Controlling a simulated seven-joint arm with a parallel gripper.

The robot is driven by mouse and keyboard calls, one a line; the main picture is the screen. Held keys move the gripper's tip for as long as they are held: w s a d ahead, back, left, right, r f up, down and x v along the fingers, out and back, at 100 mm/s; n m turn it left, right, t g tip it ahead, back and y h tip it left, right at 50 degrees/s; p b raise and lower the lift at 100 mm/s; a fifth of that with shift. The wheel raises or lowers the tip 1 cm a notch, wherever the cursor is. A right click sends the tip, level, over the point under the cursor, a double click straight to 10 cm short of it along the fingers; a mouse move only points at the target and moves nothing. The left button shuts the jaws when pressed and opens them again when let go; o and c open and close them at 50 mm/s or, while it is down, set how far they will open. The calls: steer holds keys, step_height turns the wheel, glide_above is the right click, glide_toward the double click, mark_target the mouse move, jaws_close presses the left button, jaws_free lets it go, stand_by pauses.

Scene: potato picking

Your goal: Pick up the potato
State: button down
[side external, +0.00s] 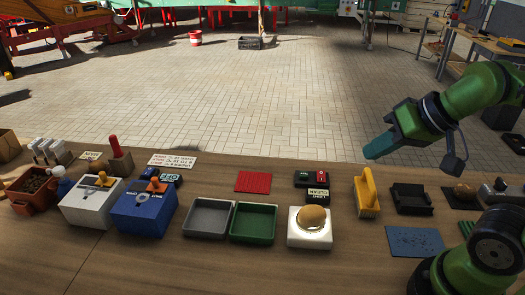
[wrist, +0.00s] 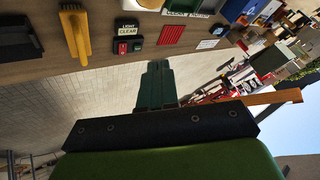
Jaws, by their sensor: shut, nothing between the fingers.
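A round tan potato (side external: 311,217) sits on a white square stand (side external: 297,239) with a bright glow under it, near the middle front of the table. A second brown potato-like lump (side external: 463,190) lies on a dark pad at the right. My gripper (side external: 368,152) is up and to the right of the stand, above the table's back edge, well apart from both. Its teal fingers are together and empty; they also show shut in the wrist view (wrist: 157,66).
A grey tray (side external: 185,232) and a green tray (side external: 233,237) stand left of the white stand. White and blue boxes (side external: 120,218) are further left. A blue mat (side external: 414,241) lies at the front right.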

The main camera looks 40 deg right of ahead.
stand_by(0.4)
steer(key=shift+c, duration=0.6)
jaws_free()
